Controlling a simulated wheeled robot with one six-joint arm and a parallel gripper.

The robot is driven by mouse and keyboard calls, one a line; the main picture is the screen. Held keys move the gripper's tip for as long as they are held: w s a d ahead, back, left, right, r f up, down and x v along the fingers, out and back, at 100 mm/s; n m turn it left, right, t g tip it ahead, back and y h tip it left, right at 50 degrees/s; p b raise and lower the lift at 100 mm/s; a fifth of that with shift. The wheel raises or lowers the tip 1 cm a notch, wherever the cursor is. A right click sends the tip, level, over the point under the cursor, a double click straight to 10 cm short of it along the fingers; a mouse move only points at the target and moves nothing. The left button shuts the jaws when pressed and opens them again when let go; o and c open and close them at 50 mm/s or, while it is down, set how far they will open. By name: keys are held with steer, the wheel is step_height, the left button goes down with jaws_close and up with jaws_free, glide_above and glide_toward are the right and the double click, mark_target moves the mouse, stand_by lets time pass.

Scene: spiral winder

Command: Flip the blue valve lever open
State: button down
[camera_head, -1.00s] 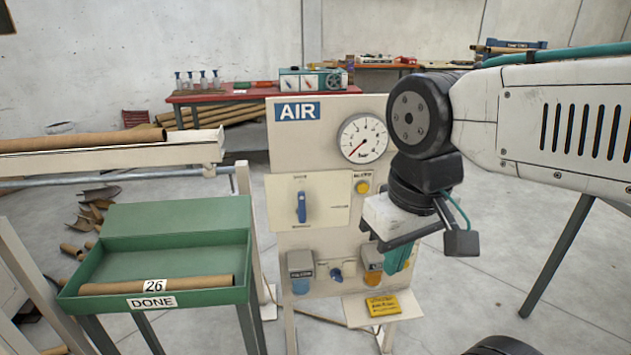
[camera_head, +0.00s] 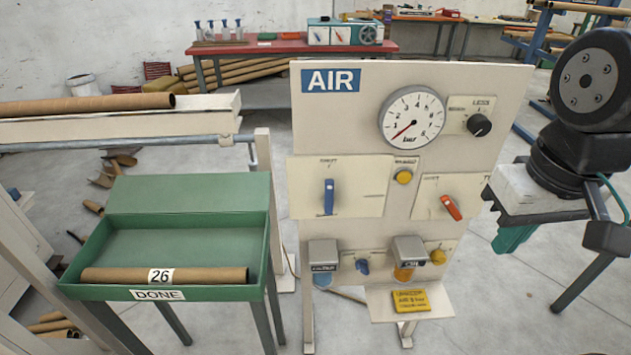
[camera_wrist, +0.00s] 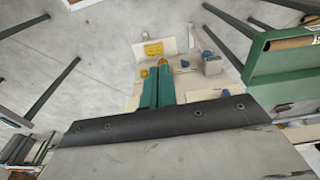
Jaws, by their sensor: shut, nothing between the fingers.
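The blue valve lever (camera_head: 329,197) stands upright on a cream plate at the left of the AIR panel (camera_head: 460,90). Its lettering is too small to read. My gripper (camera_head: 510,240) hangs to the right of the panel in the head view, apart from the lever, with the red lever between them. Its teal fingers are together and empty; they also show in the wrist view (camera_wrist: 157,86), pointing toward the lower panel. I cannot make out the blue lever in the wrist view.
A red lever (camera_head: 451,207), yellow button (camera_head: 403,177), black knob (camera_head: 479,125) and gauge (camera_head: 412,118) share the panel. A small blue knob (camera_head: 362,267) sits below. A green DONE tray (camera_head: 190,187) stands left. Space before the blue lever is clear.

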steer(key=w+a+r+m+h, duration=0.1)
steer(key=w+a+h, duration=0.1)
steer(key=w+a, duration=0.45)
steer(key=w+a+r+h, duration=0.1)
steer(key=w+a+h, duration=0.15)
steer(key=w, duration=0.65)
steer(key=w+a+f+t, duration=0.1)
steer(key=w+a+f, duration=0.1)
steer(key=a, duration=0.5)
steer(key=w+a+f+t+h, duration=0.1)
steer(key=w+a+f, duration=0.1)
steer(key=a, duration=0.6)
steer(key=w+a+f+t, duration=0.1)
steer(key=w+a, duration=0.3)
steer(key=a, duration=0.3)
steer(key=shift+a+f+m, duration=0.3)
steer(key=shift+a+f, duration=0.05)
steer(key=shift+f, duration=0.05)
steer(key=shift+h, duration=0.25)
glide_toward(329, 198)
steer(key=w+a+f, duration=0.3)
steer(key=d, duration=0.4)
steer(key=shift+w+d+f, duration=0.2)
steer(key=shift+w+f, duration=0.05)
steer(key=shift+f, duration=0.15)
